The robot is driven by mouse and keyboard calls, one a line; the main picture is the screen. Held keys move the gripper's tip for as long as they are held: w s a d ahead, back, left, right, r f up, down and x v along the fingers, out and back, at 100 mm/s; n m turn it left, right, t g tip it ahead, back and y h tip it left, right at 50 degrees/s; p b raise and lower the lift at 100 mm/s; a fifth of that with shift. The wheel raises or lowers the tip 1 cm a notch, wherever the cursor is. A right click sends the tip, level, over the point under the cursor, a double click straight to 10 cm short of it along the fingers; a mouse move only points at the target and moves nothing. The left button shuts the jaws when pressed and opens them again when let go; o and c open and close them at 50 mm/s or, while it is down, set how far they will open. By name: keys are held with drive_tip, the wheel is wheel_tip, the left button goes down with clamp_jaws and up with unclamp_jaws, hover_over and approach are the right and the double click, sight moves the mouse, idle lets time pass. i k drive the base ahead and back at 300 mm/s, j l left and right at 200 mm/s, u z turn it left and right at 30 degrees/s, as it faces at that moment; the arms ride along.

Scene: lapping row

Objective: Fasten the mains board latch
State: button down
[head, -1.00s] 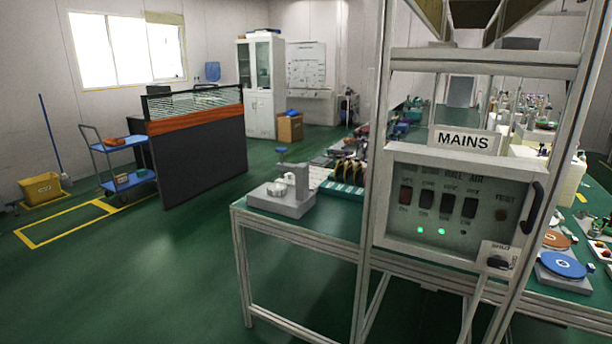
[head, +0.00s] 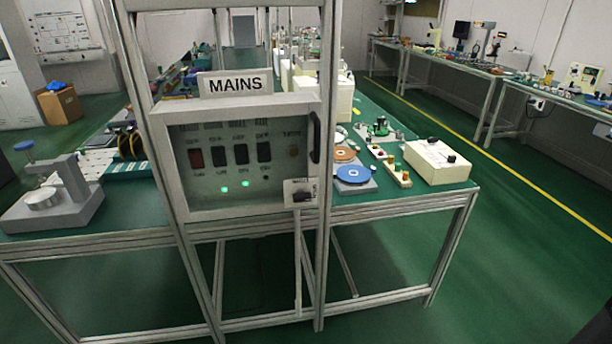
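The mains board (head: 183,206) is a pale box on an upright metal frame, in the middle of the head view. A MAINS sign (head: 236,85) stands above it. Behind its front window are several rocker switches, one reddish and the others black, and two lit green lamps. A dark curved handle (head: 316,138) is on its right edge. A small pale plate with a dark knob (head: 302,196) sits at the lower right corner; it looks like the latch, but I cannot tell its position. My gripper is not in view.
The frame joins a green-topped bench (head: 455,187) with open metal legs. A grey stand (head: 55,200) is on the left, with a blue disc (head: 353,174) and a cream box (head: 436,162) on the right. Green floor is free at right, before another bench (head: 445,62).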

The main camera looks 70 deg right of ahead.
sight(301, 196)
drive_tip(key=z, duration=1)
